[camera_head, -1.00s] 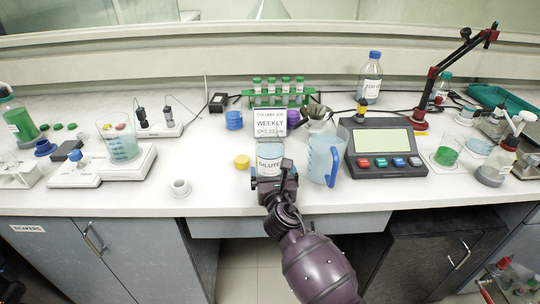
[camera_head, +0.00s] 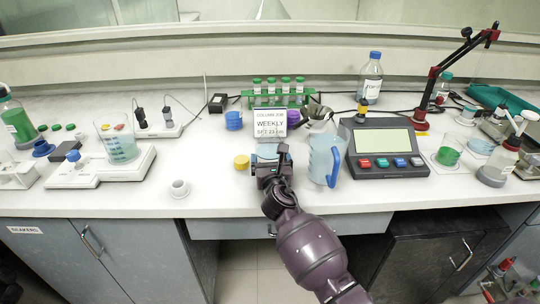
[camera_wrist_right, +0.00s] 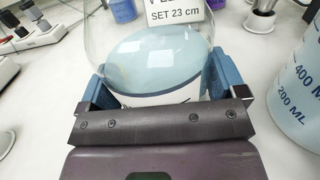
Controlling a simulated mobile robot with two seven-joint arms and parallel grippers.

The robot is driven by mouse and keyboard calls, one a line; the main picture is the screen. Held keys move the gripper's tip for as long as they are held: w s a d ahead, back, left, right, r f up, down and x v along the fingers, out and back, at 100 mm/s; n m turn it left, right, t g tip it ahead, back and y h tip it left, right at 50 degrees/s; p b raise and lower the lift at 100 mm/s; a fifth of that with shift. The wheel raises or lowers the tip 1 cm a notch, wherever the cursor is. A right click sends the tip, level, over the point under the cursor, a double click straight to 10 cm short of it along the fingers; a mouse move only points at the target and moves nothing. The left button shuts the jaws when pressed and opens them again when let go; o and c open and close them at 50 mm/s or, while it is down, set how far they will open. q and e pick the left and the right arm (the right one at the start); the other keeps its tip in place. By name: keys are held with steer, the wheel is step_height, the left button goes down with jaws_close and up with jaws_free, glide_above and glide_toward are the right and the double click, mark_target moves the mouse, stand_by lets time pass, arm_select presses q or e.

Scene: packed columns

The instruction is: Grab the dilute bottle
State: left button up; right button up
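The dilute bottle (camera_head: 267,151), clear with pale blue liquid and a white label, stands near the front middle of the bench. My gripper now hides its label and lower part in the head view. In the right wrist view the bottle (camera_wrist_right: 150,60) fills the space between the two blue fingers. My right gripper (camera_head: 271,165) is around the bottle, one finger on each side; it looks open, and whether the fingers touch the glass is hard to tell. My left gripper is not in view.
A blue-handled measuring jug (camera_head: 325,158) stands close on the right, and a yellow cap (camera_head: 241,161) lies close on the left. Behind are a sign (camera_head: 269,125) and a green tube rack (camera_head: 278,96). A device with a screen (camera_head: 383,148) stands further right.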

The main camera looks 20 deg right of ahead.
steer(key=c, duration=0.4)
steer(key=shift+r, duration=0.1)
steer(key=shift+c, duration=1.2)
